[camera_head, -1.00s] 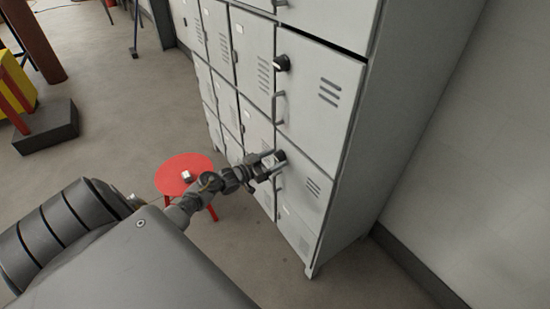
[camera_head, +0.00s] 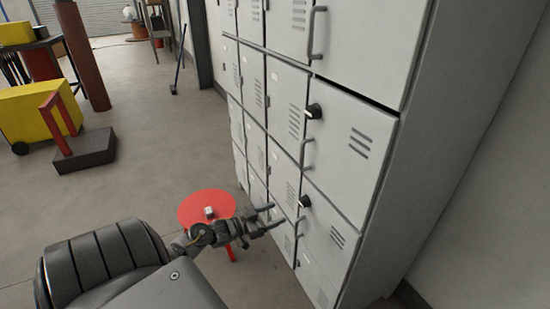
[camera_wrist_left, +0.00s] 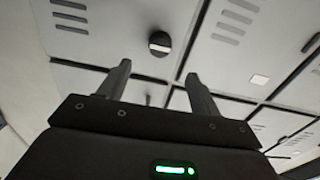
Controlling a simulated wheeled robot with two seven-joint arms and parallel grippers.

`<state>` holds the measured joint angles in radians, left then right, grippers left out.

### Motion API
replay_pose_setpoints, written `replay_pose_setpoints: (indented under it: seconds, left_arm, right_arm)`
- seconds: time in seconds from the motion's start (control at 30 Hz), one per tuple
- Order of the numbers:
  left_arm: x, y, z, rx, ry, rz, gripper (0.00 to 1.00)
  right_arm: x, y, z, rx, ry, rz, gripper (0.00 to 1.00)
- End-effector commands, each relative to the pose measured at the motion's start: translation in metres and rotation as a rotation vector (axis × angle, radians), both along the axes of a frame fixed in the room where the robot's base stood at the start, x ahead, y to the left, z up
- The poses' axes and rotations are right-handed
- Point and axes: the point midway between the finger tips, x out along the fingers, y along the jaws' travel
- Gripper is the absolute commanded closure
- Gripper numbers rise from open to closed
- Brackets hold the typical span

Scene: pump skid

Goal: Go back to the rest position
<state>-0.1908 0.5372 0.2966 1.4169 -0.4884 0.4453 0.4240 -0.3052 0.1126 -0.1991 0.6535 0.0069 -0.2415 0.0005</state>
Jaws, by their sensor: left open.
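My left gripper (camera_head: 272,219) is open and empty in front of the lower locker doors. Its fingers point towards the grey lockers (camera_head: 352,145) and appear apart from them. The two spread fingers also show in the left wrist view (camera_wrist_left: 158,85), with nothing between them. A black round lock knob (camera_head: 305,201) sits on a lower door just beyond the fingertips. Another black knob (camera_head: 313,111) sits on the door above. In the left wrist view a black knob with a pale bar (camera_wrist_left: 160,43) shows past the fingers. My right gripper is not in view.
A red round stool (camera_head: 190,211) stands behind my left gripper with a small pale object (camera_head: 209,212) on it. A yellow cart (camera_head: 35,115) and a dark block with a red frame (camera_head: 85,150) stand at left. Open floor lies between them and the lockers.

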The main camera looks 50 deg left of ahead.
Motion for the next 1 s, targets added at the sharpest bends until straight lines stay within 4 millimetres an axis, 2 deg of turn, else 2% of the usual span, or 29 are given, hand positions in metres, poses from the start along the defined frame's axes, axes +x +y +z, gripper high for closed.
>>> replay_pose_setpoints:
  seconds: [0.33, 0.4, 0.47, 0.57, 0.67, 0.7, 0.77, 0.8, 0.87, 0.9, 0.97, 1.0]
  left_arm:
    - [0.000, 0.000, -0.001, 0.008, 0.000, 0.001, 0.36]
    - [0.002, 0.005, -0.006, 0.057, 0.018, 0.023, 0.36]
    - [0.000, 0.018, -0.023, 0.104, 0.063, 0.070, 0.36]
    - [-0.011, 0.036, -0.077, 0.180, 0.198, 0.156, 0.36]
    - [-0.041, 0.038, -0.150, 0.238, 0.378, 0.226, 0.36]
    - [-0.057, 0.036, -0.179, 0.258, 0.454, 0.246, 0.36]
    - [-0.083, 0.029, -0.220, 0.287, 0.565, 0.267, 0.36]
    - [-0.103, 0.021, -0.246, 0.304, 0.637, 0.274, 0.36]
    - [-0.134, 0.009, -0.282, 0.329, 0.745, 0.279, 0.36]
    - [-0.157, -0.001, -0.304, 0.346, 0.816, 0.278, 0.36]
    - [-0.193, -0.018, -0.334, 0.368, 0.919, 0.270, 0.36]
    - [-0.217, -0.030, -0.352, 0.385, 0.987, 0.263, 0.36]
  right_arm:
    - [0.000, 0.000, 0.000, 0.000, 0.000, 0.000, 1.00]
    - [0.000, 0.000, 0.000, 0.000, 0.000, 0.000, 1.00]
    - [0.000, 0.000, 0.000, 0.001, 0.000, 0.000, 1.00]
    - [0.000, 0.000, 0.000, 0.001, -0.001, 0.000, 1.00]
    - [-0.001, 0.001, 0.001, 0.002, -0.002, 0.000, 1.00]
    - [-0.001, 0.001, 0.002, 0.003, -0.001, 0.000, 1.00]
    - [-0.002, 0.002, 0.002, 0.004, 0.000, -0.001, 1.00]
    - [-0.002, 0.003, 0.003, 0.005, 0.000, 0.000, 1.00]
    - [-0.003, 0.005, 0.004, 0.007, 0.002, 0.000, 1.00]
    - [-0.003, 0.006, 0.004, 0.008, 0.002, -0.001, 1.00]
    - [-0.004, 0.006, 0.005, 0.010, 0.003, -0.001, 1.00]
    - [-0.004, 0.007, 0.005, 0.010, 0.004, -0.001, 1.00]
